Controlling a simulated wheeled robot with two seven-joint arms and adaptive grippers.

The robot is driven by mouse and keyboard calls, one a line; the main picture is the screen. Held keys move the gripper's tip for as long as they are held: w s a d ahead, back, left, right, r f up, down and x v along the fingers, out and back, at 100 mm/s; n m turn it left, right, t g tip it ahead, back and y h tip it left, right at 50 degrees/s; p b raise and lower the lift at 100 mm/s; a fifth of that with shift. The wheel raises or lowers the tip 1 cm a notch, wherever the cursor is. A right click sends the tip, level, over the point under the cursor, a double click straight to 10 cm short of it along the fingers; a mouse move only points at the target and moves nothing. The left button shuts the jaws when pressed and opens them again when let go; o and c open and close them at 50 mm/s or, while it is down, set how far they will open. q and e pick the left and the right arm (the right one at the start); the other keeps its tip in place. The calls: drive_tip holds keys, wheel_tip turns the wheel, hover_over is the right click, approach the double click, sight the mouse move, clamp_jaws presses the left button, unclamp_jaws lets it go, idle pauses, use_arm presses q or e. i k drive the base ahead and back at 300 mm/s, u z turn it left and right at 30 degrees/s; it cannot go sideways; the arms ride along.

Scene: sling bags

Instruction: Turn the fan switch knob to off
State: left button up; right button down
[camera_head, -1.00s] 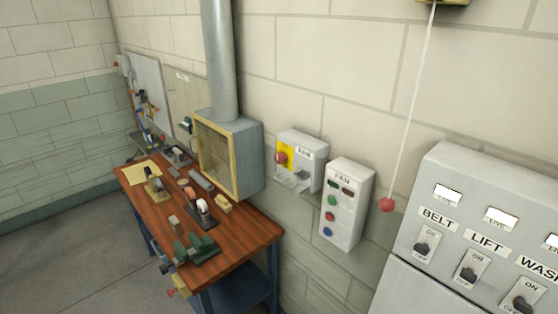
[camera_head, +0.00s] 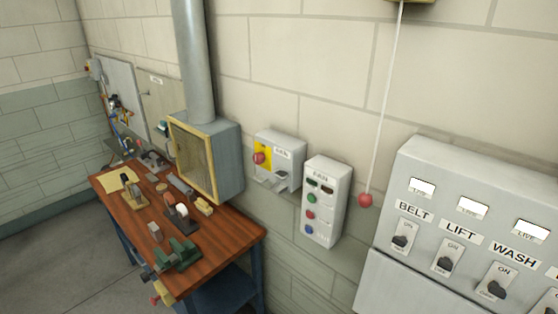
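No gripper of mine is in view. A light grey control box (camera_head: 326,203) on the wall has a small label that seems to read FAN; it carries dark indicators and green, red and blue round buttons, and I see no turning knob on it. A large grey switch panel (camera_head: 455,205) at the right has dark knobs under the labels BELT (camera_head: 402,240), LIFT (camera_head: 446,263) and WASH (camera_head: 494,289). Part of another switch (camera_head: 551,303) is cut off by the right edge, its label not readable. Which way the knobs point is hard to tell.
A grey box (camera_head: 284,150) with a red knob on yellow hangs left of the button box. A cord with a red ball (camera_head: 366,200) hangs between button box and panel. A wooden workbench (camera_head: 226,247) with tools stands left, below a yellow-framed hood (camera_head: 196,165) and duct.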

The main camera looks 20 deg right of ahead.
sight(259, 158)
drive_tip(key=z, duration=0.2)
drive_tip(key=k, duration=0.65)
drive_tip(key=z, duration=0.65)
drive_tip(key=k, duration=0.5)
drive_tip(key=u, duration=1.1)
drive_tip(key=i, duration=1.5)
drive_tip(key=z, duration=0.25)
